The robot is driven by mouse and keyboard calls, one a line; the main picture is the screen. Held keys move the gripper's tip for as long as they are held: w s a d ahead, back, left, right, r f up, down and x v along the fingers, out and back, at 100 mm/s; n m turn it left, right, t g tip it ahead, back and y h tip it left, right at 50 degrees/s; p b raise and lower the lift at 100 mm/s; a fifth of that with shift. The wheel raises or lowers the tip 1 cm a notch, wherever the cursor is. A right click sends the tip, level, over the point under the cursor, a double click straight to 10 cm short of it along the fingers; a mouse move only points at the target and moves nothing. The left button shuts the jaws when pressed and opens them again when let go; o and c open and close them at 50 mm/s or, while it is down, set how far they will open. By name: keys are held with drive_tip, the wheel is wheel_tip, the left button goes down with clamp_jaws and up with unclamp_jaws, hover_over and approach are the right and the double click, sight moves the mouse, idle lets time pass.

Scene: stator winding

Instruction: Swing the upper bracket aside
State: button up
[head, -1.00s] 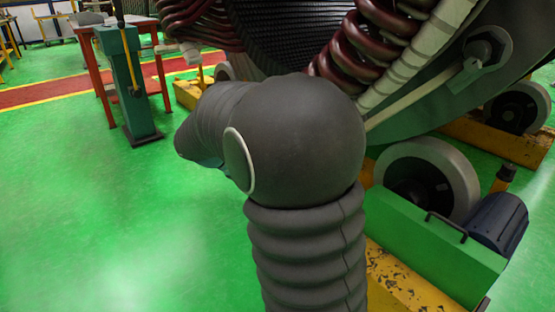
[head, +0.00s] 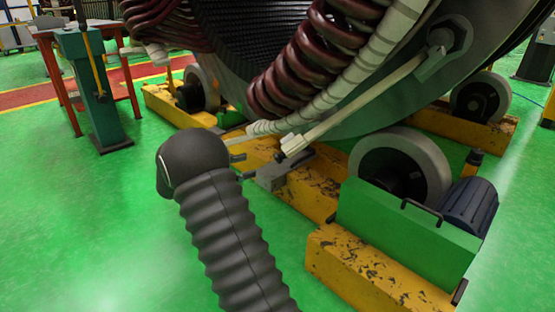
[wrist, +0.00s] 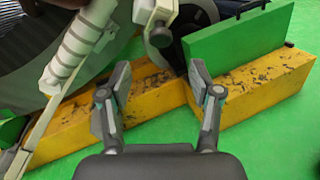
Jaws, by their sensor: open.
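A grey bracket with a large nut (head: 442,42) sits on the stator's side ring at upper right in the head view. A pale bar (head: 365,98) runs from it down-left to a whitish end block (head: 292,145). Which part is the upper bracket is not certain. A whitish block (wrist: 155,12) with a dark round end is beyond the fingertips.
The stator's dark red coils (head: 310,65) and white wrapped band (head: 375,55) hang close above. Below are yellow beams (head: 370,270), a grey roller (head: 405,160), a green housing (head: 400,225) and a blue motor (head: 470,205).

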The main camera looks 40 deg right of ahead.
sight(278, 157)
drive_tip(key=b+x, duration=0.1)
drive_tip(key=x, duration=1)
drive_tip(key=shift+s+d, duration=0.1)
drive_tip(key=shift+d, duration=0.15)
drive_tip(key=shift+c, duration=0.2)
clamp_jaws()
